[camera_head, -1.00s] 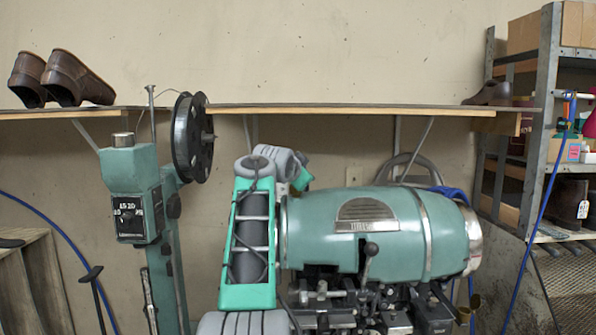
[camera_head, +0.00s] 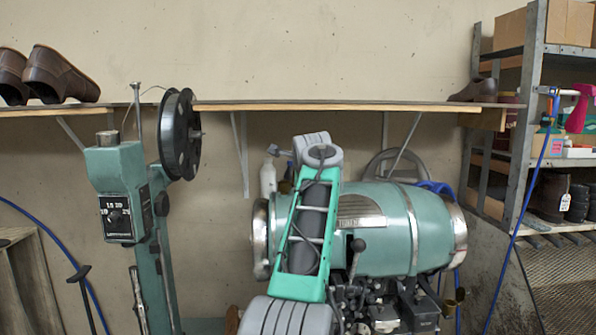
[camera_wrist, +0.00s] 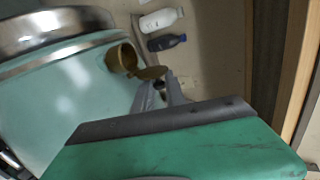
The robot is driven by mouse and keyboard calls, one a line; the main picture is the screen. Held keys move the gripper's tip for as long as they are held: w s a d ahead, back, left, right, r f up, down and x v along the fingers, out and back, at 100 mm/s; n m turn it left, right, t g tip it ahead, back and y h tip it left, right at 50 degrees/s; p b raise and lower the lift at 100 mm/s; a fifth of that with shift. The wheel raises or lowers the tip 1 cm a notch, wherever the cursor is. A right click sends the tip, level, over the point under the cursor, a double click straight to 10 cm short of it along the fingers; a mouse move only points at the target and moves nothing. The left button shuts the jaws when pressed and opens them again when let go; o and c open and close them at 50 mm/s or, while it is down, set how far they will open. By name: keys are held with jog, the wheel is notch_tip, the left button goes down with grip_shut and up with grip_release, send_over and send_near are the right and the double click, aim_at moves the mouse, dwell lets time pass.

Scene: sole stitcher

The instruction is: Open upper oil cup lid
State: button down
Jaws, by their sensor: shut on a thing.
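The sewing machine's teal drum-shaped body (camera_head: 395,215) stands in the middle of the head view, partly behind my arm. In the wrist view a brass oil cup (camera_wrist: 120,58) sticks out from the teal body near its silver rim. Its flat brass lid (camera_wrist: 152,72) stands out at the cup's side, toward my gripper (camera_wrist: 166,88). The grey fingertips are shut on the lid's edge; the exact contact is small and hard to see. Other brass cups (camera_head: 455,301) show at the machine's lower right.
A wall shelf (camera_head: 330,106) runs behind the machine. A thread spool stand (camera_head: 128,195) is at left and a metal rack (camera_head: 534,120) at right. White and dark blue bottles (camera_wrist: 161,20) are beyond the gripper in the wrist view.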

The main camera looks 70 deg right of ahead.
jog(key=shift+s+d+f+m+t, duration=0.1)
jog(key=shift+s+m+t, duration=0.15)
jog(key=shift+m+t, duration=0.25)
dwell(0.3)
jog(key=c, duration=1.4)
grip_release()
jog(key=shift+f, duration=0.1)
jog(key=b+v, duration=0.1)
jog(key=v, duration=0.6)
jog(key=shift+s+a+r+b, duration=0.15)
jog(key=shift+a+r+b, duration=0.1)
jog(key=shift+a+b, duration=0.1)
jog(key=shift+d, duration=0.1)
